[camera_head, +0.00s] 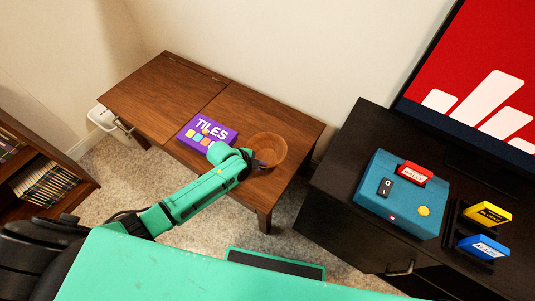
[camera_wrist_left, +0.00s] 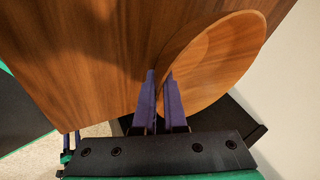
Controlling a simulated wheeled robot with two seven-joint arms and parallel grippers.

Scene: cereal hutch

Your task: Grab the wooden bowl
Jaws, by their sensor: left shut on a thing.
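The wooden bowl (camera_head: 270,146) is at the right end of the brown wooden table (camera_head: 265,105). My left gripper (camera_head: 257,162) reaches in from the left and is shut on the bowl's near left rim. In the left wrist view the bowl (camera_wrist_left: 222,62) looks tilted, and the two dark fingers (camera_wrist_left: 160,105) pinch its edge between them. I cannot tell whether the bowl's base touches the table. My right gripper is not in view.
A purple TILES box (camera_head: 207,134) lies on the table left of the bowl. A black cabinet (camera_head: 345,160) stands to the right with a blue console (camera_head: 402,195) and several cartridges on it. A bookshelf (camera_head: 40,180) is at the left. Carpet lies between.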

